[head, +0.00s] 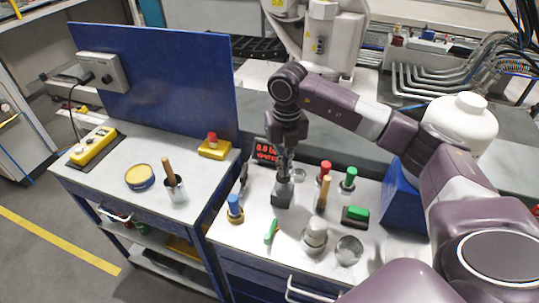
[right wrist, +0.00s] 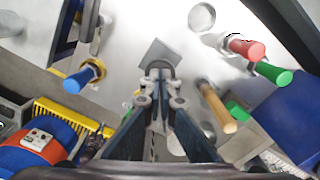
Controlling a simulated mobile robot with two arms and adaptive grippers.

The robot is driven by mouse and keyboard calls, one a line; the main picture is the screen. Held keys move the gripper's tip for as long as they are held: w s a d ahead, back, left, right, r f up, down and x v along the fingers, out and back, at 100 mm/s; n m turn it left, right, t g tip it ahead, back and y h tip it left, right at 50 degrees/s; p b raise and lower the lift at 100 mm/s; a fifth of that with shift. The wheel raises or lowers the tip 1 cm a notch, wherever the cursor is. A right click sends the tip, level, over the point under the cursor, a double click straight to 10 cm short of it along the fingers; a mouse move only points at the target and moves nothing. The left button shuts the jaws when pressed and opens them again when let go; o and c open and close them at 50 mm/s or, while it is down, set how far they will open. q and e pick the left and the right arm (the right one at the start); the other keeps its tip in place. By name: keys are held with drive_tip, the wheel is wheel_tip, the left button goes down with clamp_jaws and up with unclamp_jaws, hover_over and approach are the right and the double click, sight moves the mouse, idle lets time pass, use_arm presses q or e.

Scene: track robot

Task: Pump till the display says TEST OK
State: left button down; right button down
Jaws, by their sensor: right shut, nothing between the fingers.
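A small black display (head: 265,152) with red text stands at the back of the grey worktop. Its upper line seems to start with "0.0"; the rest is partly covered by my right arm and too small to read. My right gripper (head: 284,172) points down in front of the display, shut and empty. A dark grey block (head: 282,194) is right below its fingertips. In the right wrist view the shut fingertips (right wrist: 158,72) overlap this grey block (right wrist: 152,50); I cannot tell whether they touch it. I cannot tell which part is the pump.
Red (head: 325,168) and green (head: 349,175) handles, a wooden-handled tool (head: 325,191), a blue-topped piece (head: 234,205) and a metal cup (head: 348,250) crowd the worktop. A blue box (head: 402,195) is right. A second bench (head: 130,185) stands left.

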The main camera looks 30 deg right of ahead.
drive_tip(key=shift+s+f+b, duration=0.1)
drive_tip(key=shift+f+b, duration=1.25)
drive_tip(key=shift+f, duration=0.75)
drive_tip(key=shift+r, duration=0.1)
drive_tip(key=shift+r+p, duration=1.3)
drive_tip(key=shift+r, duration=0.5)
drive_tip(key=shift+f, duration=0.15)
drive_tip(key=shift+f+b, duration=1.4)
drive_tip(key=shift+f, duration=0.3)
drive_tip(key=shift+r+p, duration=1.25)
drive_tip(key=shift+r, duration=0.65)
drive_tip(key=shift+f, duration=0.2)
